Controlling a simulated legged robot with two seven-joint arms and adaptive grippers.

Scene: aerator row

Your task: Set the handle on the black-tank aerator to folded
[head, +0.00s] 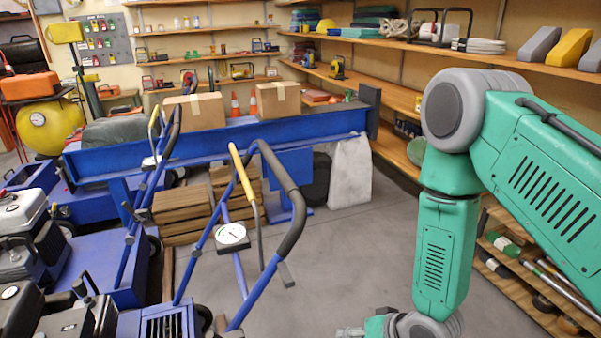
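The nearest aerator is blue, with a black engine and tank (75,322) at the bottom left. Its blue tubular handle (262,285) stands raised and slopes up to a black grip (285,190). A yellow-topped lever (242,175) and a white round dial (232,236) are on this handle. A second blue aerator behind it has a light grey tank (22,208) and its own raised handle (170,140). My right arm hangs on the right, apart from the handle. Only a grey bit of my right gripper (350,332) shows at the bottom edge; its fingers are cut off. My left gripper is out of view.
A blue beam (215,147) carrying cardboard boxes (279,100) stands behind the handles. Stacked wooden boards (185,212) and a white sack (350,172) are below it. Shelves (460,62) line the right wall. Grey floor (345,265) is clear right of the near handle.

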